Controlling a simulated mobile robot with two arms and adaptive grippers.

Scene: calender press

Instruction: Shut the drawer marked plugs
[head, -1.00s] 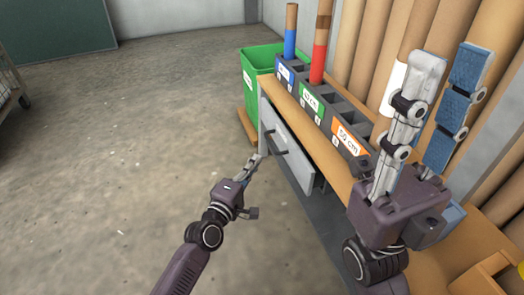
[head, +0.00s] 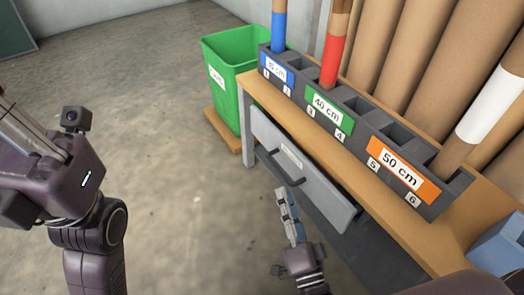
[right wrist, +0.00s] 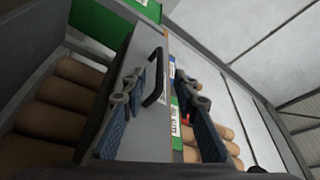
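The grey drawer (head: 325,190) under the bench stands partly pulled out. The small label (head: 291,155) on its front is too small to read. Its dark bar handle (head: 284,170) faces the open floor. My right gripper (head: 283,193) is low in front of the drawer front, close to the handle. In the right wrist view its blue-padded fingers are apart, and the handle (right wrist: 158,88) shows between them; I cannot tell if they touch it. My left gripper (head: 30,135) is raised at the left edge, away from the drawer; its fingertips are cut off.
The wooden bench (head: 350,150) carries a dark rack (head: 425,207) with coloured length labels and several tubes. A green bin (head: 232,95) stands left of the bench. A blue box (head: 500,243) is at the right. The concrete floor (head: 170,130) on the left is clear.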

